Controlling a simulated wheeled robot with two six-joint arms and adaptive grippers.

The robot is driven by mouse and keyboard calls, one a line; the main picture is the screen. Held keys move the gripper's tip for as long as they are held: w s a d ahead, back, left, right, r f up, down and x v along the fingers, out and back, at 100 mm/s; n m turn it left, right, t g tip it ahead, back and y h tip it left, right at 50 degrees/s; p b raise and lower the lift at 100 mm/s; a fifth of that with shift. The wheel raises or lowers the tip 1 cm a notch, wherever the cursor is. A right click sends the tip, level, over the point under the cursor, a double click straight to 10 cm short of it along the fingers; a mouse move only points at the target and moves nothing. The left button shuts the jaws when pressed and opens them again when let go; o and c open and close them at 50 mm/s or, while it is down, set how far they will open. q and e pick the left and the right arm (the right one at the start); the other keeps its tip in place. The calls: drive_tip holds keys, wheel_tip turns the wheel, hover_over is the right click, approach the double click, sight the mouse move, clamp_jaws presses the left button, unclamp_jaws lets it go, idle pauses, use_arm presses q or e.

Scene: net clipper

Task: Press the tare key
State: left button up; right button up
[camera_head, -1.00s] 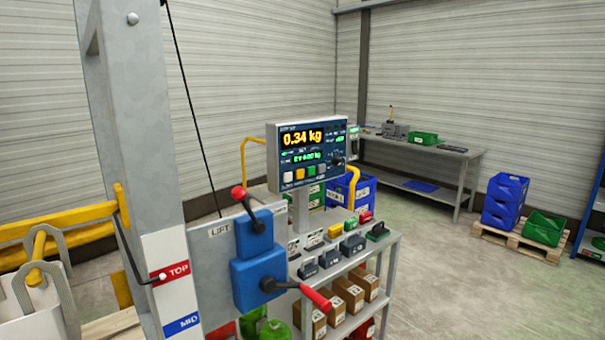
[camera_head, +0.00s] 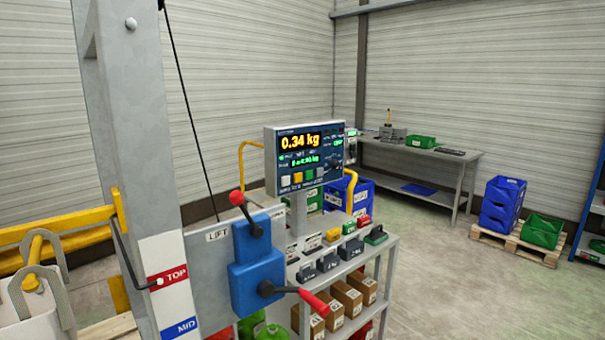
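The weighing display (camera_head: 305,157) stands on a post behind the blue lever box, and its main line reads 0.34 kg. The key labels are too small to read, so I cannot tell which is the tare key. Neither of my grippers is in view.
A blue lever box (camera_head: 257,262) with red-knobbed levers is on the lift panel beside a grey column (camera_head: 133,120). A shelf cart (camera_head: 385,262) carries weights and cartons.

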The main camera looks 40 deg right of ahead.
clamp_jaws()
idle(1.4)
